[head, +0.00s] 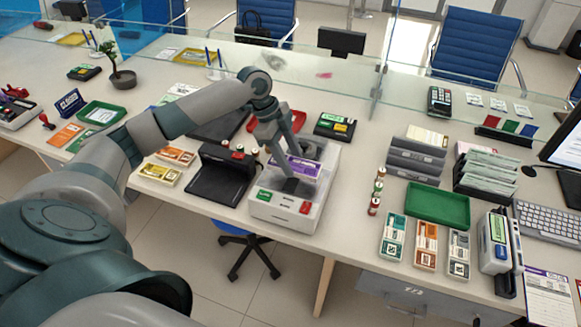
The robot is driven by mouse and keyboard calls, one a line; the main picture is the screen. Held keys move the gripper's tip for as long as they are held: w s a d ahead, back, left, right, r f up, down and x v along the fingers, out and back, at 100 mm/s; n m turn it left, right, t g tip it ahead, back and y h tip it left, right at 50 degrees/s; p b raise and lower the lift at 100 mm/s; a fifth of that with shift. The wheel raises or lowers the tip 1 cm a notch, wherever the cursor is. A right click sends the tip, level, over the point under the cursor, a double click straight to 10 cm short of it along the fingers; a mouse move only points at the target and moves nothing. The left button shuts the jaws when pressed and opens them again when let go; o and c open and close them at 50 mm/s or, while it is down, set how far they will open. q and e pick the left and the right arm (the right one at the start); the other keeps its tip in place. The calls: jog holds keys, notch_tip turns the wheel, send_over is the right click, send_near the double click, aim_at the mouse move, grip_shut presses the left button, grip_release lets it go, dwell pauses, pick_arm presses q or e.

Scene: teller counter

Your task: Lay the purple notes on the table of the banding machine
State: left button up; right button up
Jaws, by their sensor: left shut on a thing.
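The purple notes (307,169) are a flat bundle with white edges, at the banding machine (284,212) in the middle of the counter. The machine is a white box with a green and a red button on its front. My left gripper (289,184) reaches down over the machine and is shut on the purple notes. The gripper hides part of the bundle, and I cannot tell whether the notes touch the machine's table. My right gripper is out of view.
A black machine (222,172) stands close left of the banding machine. Orange notes (176,156) and yellow notes (159,174) lie farther left. A green tray (437,205) and several note bundles lie right. A glass screen (330,75) runs behind.

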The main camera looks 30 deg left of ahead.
pick_arm(q)
jog(key=shift+f, duration=0.1)
notch_tip(320, 180, down, 3)
jog(key=shift+r+p, duration=0.2)
jog(key=shift+p, duration=0.65)
jog(key=shift+f, duration=0.55)
jog(key=o, duration=1.2)
jog(key=shift+f, duration=0.1)
